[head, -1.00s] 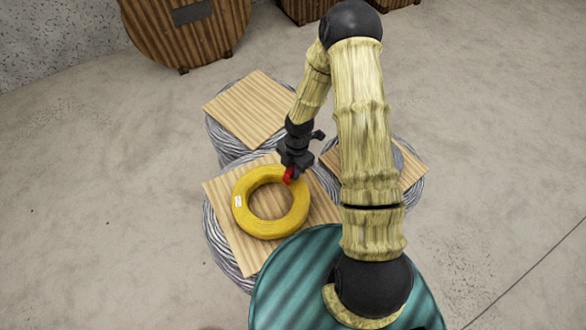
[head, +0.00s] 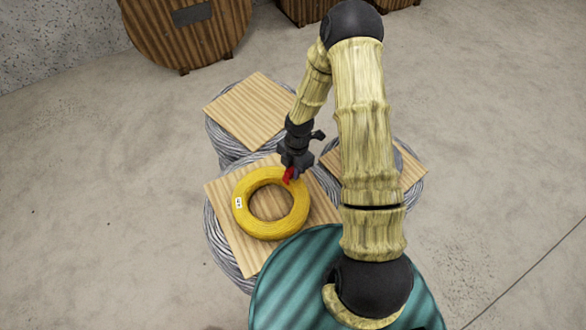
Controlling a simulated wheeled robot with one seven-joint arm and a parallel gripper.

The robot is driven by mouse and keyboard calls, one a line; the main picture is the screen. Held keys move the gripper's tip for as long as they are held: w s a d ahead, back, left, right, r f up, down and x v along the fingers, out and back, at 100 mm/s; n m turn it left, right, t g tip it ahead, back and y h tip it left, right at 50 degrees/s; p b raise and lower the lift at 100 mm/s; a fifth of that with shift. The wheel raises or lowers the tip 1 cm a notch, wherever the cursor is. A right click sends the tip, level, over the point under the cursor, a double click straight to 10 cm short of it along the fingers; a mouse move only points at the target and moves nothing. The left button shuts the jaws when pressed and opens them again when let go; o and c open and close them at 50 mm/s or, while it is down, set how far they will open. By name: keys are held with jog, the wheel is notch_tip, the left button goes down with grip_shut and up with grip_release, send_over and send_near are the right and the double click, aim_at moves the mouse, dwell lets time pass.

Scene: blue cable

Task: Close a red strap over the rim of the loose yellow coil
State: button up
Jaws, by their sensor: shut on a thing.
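The yellow coil (head: 271,228) lies flat on a wooden board (head: 248,258) in the head view, with a small white label on its left side. A small red strap (head: 288,175) is at the coil's upper right rim, just under my gripper (head: 291,169). My gripper is shut on the red strap. The strap appears to touch the rim. The fingers hide part of it, so I cannot tell whether it wraps around the rim.
Two more boards on grey cable coils stand behind (head: 246,110) and to the right (head: 408,172). A large wooden reel (head: 190,35) stands at the back left. The concrete floor (head: 100,200) at left is clear.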

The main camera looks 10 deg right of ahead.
jog(key=shift+f+b, duration=0.8)
jog(key=shift+f, duration=0.25)
dwell(0.6)
jog(key=shift+r+p, duration=0.95)
jog(key=shift+r, duration=0.15)
dwell(0.4)
jog(key=shift+f+b, duration=0.8)
jog(key=shift+f, duration=0.3)
dwell(0.6)
jog(key=shift+r+p, duration=0.55)
jog(key=shift+r, duration=0.1)
jog(key=shift+f, duration=0.45)
dwell(1.3)
jog(key=o, duration=1.2)
jog(key=shift+c, duration=0.2)
